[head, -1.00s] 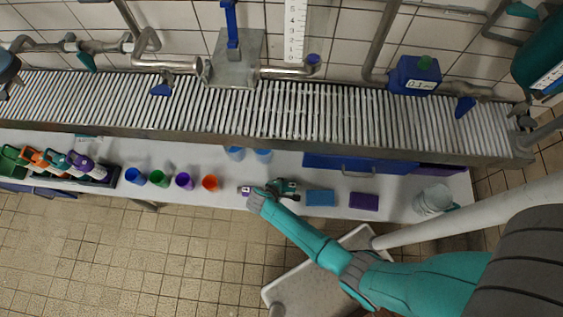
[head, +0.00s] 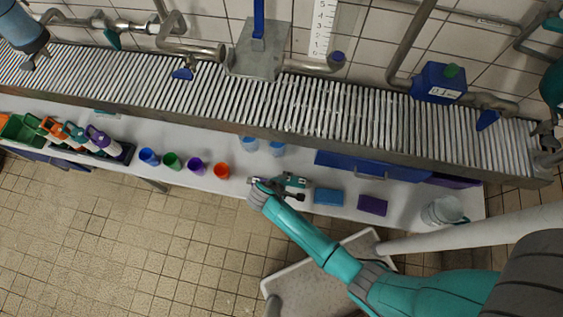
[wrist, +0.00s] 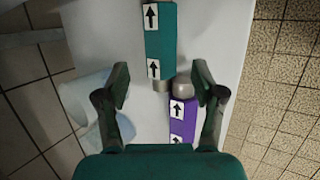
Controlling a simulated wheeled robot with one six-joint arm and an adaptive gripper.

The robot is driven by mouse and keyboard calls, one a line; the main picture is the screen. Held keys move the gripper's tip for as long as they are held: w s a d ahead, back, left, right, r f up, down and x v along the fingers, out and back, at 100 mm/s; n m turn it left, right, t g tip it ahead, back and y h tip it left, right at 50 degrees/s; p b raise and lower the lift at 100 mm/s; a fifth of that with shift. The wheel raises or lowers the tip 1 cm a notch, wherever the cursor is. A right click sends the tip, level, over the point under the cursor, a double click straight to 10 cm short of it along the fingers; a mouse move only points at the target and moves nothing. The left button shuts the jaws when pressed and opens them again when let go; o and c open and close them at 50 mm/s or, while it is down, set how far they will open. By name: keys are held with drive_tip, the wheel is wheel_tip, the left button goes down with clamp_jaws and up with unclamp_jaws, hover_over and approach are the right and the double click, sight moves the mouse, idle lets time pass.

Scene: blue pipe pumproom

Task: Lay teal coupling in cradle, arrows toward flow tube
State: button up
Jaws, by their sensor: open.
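In the wrist view the teal coupling (wrist: 160,38) lies on the white bench, its black arrows on white labels pointing to the top of the picture. A metal stub shows at its near end. My gripper (wrist: 160,88) is open and empty, its fingers apart on either side just short of that stub. In the head view my gripper (head: 275,186) is low over the bench, and teal parts there are hard to tell apart. A grey metal block (head: 257,55) with a blue upright stands between pipe ends behind the rollers; I cannot tell if it is the cradle.
A purple piece (wrist: 183,120) with arrows lies close by the right finger. Pale blue cups (head: 277,148) stand behind my gripper. The roller conveyor (head: 310,115) runs behind the bench.

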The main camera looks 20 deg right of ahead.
drive_tip(key=v, duration=0.6)
drive_tip(key=shift+r, duration=0.2)
drive_tip(key=shift+s, duration=0.15)
drive_tip(key=s+d+r+m+t+y, duration=0.2)
drive_tip(key=s+r+y, duration=0.1)
drive_tip(key=s, duration=0.5)
drive_tip(key=s+d+r+m+t+y, duration=0.1)
drive_tip(key=s+d+r+t+y, duration=0.15)
drive_tip(key=s, duration=0.45)
drive_tip(key=s+r+m+t, duration=0.2)
drive_tip(key=s+r, duration=0.1)
drive_tip(key=r, duration=0.6)
drive_tip(key=s+d+r+m+t, duration=0.1)
drive_tip(key=s+r+m+t, duration=0.1)
drive_tip(key=r, duration=0.8)
drive_tip(key=s+r+m+t, duration=0.3)
drive_tip(key=s+r, duration=0.1)
drive_tip(key=r, duration=0.6)
drive_tip(key=shift+s+d+t+y, duration=0.2)
drive_tip(key=shift+s+t+y, duration=0.1)
drive_tip(key=shift+t+y, duration=0.05)
